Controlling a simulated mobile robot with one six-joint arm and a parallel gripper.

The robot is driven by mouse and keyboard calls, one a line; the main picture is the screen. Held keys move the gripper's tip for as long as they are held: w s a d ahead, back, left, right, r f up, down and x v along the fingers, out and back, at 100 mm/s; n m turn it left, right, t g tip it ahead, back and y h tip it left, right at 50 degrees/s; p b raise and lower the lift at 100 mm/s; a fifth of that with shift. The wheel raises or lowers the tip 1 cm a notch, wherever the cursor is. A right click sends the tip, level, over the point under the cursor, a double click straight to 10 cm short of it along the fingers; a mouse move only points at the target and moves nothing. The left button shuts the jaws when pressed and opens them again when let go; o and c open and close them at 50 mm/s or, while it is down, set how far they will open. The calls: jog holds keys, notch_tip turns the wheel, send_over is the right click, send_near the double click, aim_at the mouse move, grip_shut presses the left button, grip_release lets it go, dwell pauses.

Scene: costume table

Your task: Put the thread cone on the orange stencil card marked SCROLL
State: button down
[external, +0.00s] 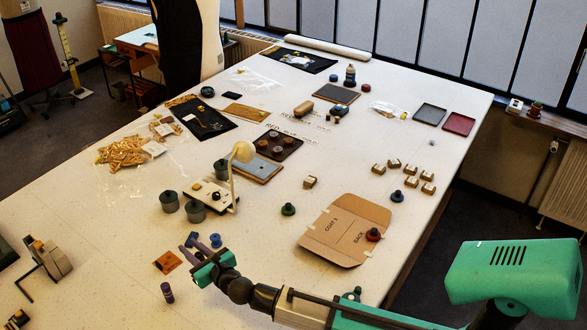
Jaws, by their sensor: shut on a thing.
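The orange stencil card (168,262) lies flat on the table at the lower left, too small for me to read its marking. My gripper (202,246) is just right of the card, low over the table. It is shut on a small blue thing (192,240), which looks like the thread cone; the fingers partly cover it. Another small blue piece (215,240) shows at the right of the fingers, and I cannot tell whether it touches them. The held thing is beside the card, not over it.
A dark purple spool (167,292) stands just below the card. Grey cylinders (169,201) and a lamp on a white base (212,195) stand behind my gripper. A cardboard pattern (345,229) with a red-topped piece (373,235) lies right. Bare table lies left of the card.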

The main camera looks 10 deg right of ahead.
jog(key=shift+w+a, duration=0.1)
dwell(0.3)
jog(key=w+a+f+p, duration=0.1)
jog(key=w+a+p, duration=0.1)
jog(key=w+a, duration=0.7)
jog(key=shift+w+a+f, duration=0.2)
jog(key=shift+w+a, duration=0.2)
jog(key=shift+a, duration=1.25)
jog(key=shift+f, duration=1.75)
jog(key=shift+f, duration=0.15)
jog(key=c, duration=1.5)
grip_release()
jog(key=shift+o, duration=0.2)
jog(key=shift+r, duration=0.2)
jog(key=b+v, duration=0.1)
jog(key=v, duration=1.1)
